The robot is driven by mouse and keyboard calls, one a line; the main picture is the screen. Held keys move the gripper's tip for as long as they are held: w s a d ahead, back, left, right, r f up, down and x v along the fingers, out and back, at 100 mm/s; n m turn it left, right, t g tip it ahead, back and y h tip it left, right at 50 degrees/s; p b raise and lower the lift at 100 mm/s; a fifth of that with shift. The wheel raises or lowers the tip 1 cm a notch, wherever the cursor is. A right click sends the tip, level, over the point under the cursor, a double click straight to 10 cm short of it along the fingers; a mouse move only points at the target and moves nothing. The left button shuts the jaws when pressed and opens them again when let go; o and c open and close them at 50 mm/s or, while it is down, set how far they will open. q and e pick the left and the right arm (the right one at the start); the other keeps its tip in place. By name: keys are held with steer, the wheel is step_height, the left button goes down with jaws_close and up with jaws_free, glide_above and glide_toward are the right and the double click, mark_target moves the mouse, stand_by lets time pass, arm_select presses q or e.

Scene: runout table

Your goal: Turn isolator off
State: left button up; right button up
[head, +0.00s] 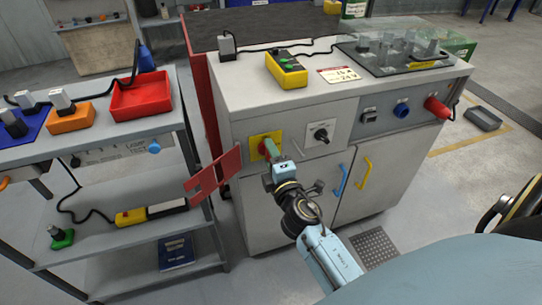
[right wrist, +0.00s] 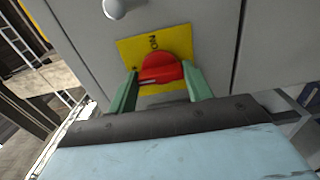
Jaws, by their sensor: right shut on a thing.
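The isolator is a red rotary handle (right wrist: 164,69) on a yellow plate (right wrist: 133,48) on the cabinet front. In the head view the yellow plate (head: 257,141) shows at the cabinet's left, with the handle mostly hidden by my gripper. My right gripper (head: 270,149) reaches it from the front. In the right wrist view its two green fingers (right wrist: 160,86) stand on either side of the red handle, shut on it. The plate carries the word "ON" by the handle's far side. My left gripper is not in view.
A black rotary switch (head: 321,133) sits right of the isolator. A red hinged flap (head: 214,176) juts out at the cabinet's left edge. Blue (head: 340,181) and yellow (head: 363,173) door handles are below. A grey shelf rack (head: 180,134) stands to the left.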

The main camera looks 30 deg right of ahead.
steer(key=o, duration=1)
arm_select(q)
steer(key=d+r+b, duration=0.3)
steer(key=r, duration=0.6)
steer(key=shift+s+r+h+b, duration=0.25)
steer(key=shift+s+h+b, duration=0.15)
arm_select(e)
steer(key=shift+v, duration=6.7)
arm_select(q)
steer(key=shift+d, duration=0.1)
